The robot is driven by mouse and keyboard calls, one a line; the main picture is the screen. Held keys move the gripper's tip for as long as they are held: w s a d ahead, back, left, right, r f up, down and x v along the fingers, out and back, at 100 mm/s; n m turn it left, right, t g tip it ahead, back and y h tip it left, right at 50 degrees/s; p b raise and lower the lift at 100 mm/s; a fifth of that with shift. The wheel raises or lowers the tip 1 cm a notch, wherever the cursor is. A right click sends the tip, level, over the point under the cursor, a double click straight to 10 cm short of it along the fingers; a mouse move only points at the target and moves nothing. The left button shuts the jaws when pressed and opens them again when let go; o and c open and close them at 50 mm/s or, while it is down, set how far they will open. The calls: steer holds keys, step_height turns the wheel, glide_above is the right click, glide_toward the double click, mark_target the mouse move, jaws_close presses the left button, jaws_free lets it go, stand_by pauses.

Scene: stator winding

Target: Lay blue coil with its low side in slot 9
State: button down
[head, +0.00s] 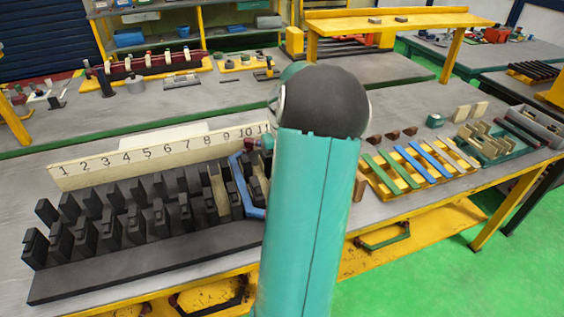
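The blue coil (239,185) is at the right end of the black slotted stator block (130,268), near the teeth below numbers 9 to 11. Its left side shows as a bent blue band, and my arm hides its right part. I cannot tell whether its low side sits in a slot. The white number board (150,158) stands behind the block, with 1 to 11 visible. A beige piece (218,190) shows between teeth just left of the coil. My gripper is hidden behind my teal arm; only a small dark red and teal part shows near the coil's top.
Right of my arm, a yellow rack (392,183) holds green, blue and pale strips. A teal tray (490,150) with beige pieces and a grey bin (540,124) stand farther right. A yellow shelf stand (390,22) rises behind. Bare bench lies along the left edge.

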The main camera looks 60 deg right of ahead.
steer(key=shift+f, duration=0.25)
stand_by(0.6)
steer(key=c, duration=1.1)
jaws_free()
steer(key=shift+c, duration=0.2)
steer(key=shift+r, duration=0.1)
steer(key=shift+r, duration=0.35)
steer(key=shift+r, duration=0.4)
steer(key=shift+r, duration=3.7)
steer(key=shift+r, duration=0.1)
